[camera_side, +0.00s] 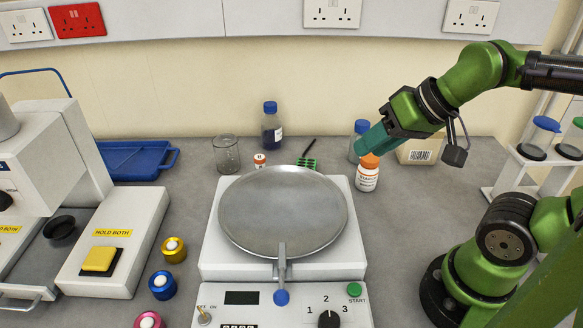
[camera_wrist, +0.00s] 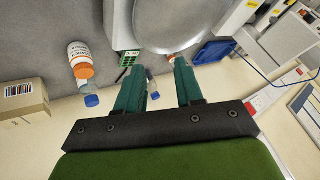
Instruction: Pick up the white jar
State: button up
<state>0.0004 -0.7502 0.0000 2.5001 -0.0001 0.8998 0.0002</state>
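A white jar (camera_side: 367,178) with an orange lid and a printed label stands upright on the grey bench, just right of the balance. In the wrist view the white jar (camera_wrist: 77,52) is at the upper left, outside the space between the fingers. My gripper (camera_side: 370,141) is above the jar in the side view, its teal fingertips close to the lid in the picture; I cannot tell the exact gap. In the wrist view my gripper (camera_wrist: 159,68) has its two fingers apart with nothing held between them.
The balance with its round metal pan (camera_side: 283,212) is left of the jar. A blue-capped bottle (camera_side: 358,141) is close behind the jar, and a cardboard box (camera_side: 421,151) is to the right. A smaller orange-lidded jar (camera_side: 260,161) stands behind the balance.

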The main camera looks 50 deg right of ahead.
jog(key=o, duration=0.9)
jog(key=n+g+h, duration=0.2)
jog(key=n+g, duration=0.1)
jog(key=g, duration=0.4)
send_over(370, 158)
notch_tip(370, 158, down, 4)
notch_tip(370, 158, down, 16)
jog(key=shift+d+f, duration=0.1)
jog(key=shift+f, duration=0.1)
